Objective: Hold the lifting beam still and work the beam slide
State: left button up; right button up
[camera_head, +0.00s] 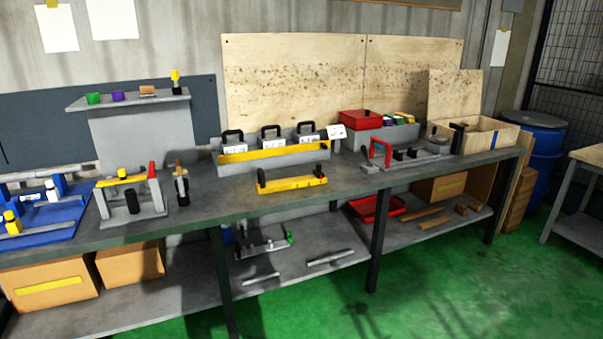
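A yellow beam (291,185) with a black upright piece near each end lies at the front edge of the workbench, near the middle. It looks like the lifting beam. Its slide cannot be told apart for certain at this size; the black piece at the right end (318,171) and the one at the left end (262,178) both stand up from it. Neither of my grippers shows in the head view, and nothing touches the beam.
Behind the beam stands a grey rack (228,164) with black-handled blocks and a yellow bar. A grey stand (151,207) with a red-topped post is to the left. Bare benchtop (222,198) lies left of the beam.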

aim_at(318, 172)
jog(key=i+j+z, duration=0.3)
jog(key=i+j, duration=0.15)
jog(key=i+l+u, duration=0.2)
jog(key=i, duration=0.3)
jog(key=i+l+u, duration=0.25)
jog(key=i, duration=0.3)
jog(key=i+l+u, duration=0.2)
jog(key=i+l, duration=0.25)
